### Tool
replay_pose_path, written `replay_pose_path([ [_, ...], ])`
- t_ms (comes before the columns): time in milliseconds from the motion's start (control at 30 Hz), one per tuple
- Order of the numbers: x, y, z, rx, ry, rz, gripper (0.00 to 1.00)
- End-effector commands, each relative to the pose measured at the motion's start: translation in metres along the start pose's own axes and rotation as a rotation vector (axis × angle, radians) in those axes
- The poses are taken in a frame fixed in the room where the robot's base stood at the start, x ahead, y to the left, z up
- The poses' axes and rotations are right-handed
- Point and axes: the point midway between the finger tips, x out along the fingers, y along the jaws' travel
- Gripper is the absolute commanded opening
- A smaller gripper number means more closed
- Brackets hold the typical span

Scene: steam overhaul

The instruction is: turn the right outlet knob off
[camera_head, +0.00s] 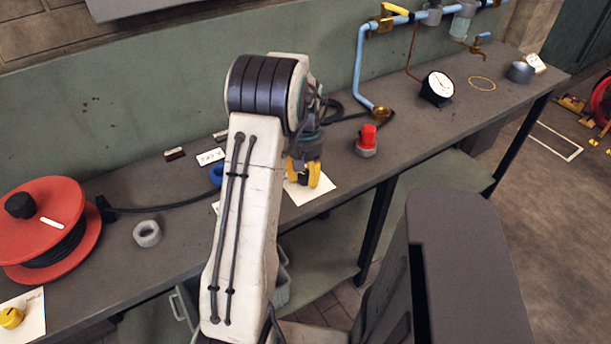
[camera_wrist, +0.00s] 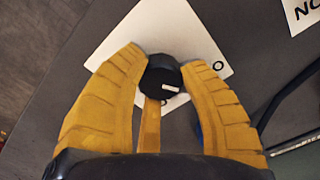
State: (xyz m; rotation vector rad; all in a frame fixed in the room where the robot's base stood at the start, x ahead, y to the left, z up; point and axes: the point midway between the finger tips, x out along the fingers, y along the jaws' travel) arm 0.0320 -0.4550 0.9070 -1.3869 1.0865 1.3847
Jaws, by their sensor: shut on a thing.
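A black round knob (camera_wrist: 160,78) with a short white mark stands between the yellow fingers of my gripper (camera_wrist: 163,74) in the wrist view. The fingers are shut on it from both sides. The white mark is on the lower right of the knob's top. The knob is over a white card (camera_wrist: 118,45), and a small dark letter shows to the right of it.
On the bench (camera_head: 185,235) stand a red-topped button (camera_head: 367,140), a dial gauge (camera_head: 438,88), a grey ring (camera_head: 147,233) and a red cable reel (camera_head: 70,212). A yellow knob (camera_head: 11,317) is at bottom left. Blue pipes (camera_head: 360,65) run along the wall at the back.

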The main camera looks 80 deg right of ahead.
Motion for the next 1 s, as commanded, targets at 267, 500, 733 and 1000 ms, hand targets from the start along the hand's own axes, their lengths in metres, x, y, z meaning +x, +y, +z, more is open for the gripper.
replay_pose_path([
  [267,0.0033,-0.0007,0.0031,-0.171,-0.012,-0.005,0.06],
  [500,0.0033,-0.0006,0.0033,-0.250,-0.012,-0.006,0.06],
  [733,0.0033,-0.0006,0.0035,-0.276,-0.013,-0.006,0.06],
  [1000,0.0033,-0.0006,0.0036,-0.277,-0.013,-0.006,0.06],
])
